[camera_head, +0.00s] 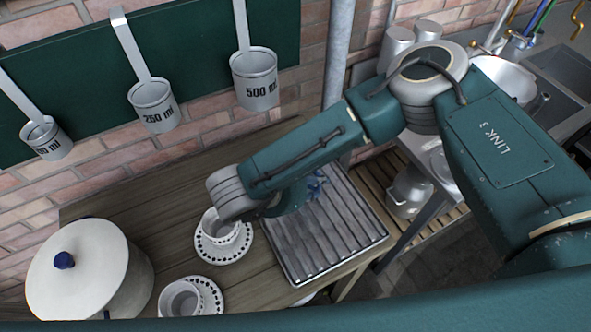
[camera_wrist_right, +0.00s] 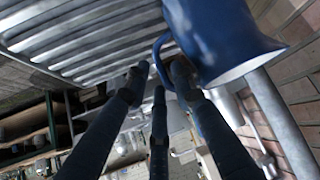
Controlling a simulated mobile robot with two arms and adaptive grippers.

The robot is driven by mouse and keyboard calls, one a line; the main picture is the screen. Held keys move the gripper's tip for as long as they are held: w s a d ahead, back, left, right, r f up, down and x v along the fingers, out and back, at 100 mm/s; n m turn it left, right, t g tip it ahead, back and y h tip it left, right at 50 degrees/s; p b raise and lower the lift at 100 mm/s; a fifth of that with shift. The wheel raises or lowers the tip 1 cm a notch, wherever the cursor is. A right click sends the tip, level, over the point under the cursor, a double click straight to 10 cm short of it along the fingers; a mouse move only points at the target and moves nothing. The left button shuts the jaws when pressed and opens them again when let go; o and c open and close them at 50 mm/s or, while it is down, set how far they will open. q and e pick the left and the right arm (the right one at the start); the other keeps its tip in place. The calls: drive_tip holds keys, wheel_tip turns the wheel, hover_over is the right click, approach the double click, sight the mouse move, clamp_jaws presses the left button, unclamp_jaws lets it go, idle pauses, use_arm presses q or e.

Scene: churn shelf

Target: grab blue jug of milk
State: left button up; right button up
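A blue jug (camera_wrist_right: 212,38) fills the upper right of the right wrist view, with its curved handle on the left side. My right gripper (camera_wrist_right: 158,78) has its dark fingers spread, with gaps between the tips. The tips are right at the handle, and the right finger overlaps it. I cannot tell whether they touch it. In the head view my right forearm and wrist hide the fingers and most of the area around the jug. Small blue patches (camera_head: 317,185) show beside the wrist, but I cannot tell what they belong to. My left gripper is not in view.
A ribbed metal drainer (camera_head: 330,235) lies on the wooden table (camera_head: 160,200). A white cup (camera_head: 222,228) on a saucer stands beside it, with another cup (camera_head: 180,299) in front. A white lidded pot (camera_head: 85,270) is at left. Measuring cups (camera_head: 255,78) hang on the wall.

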drive_tip(key=shift+p+x, duration=0.5)
drive_tip(key=shift+x, duration=1.3)
drive_tip(key=shift+r, duration=0.1)
clamp_jaws()
drive_tip(key=shift+r, duration=0.15)
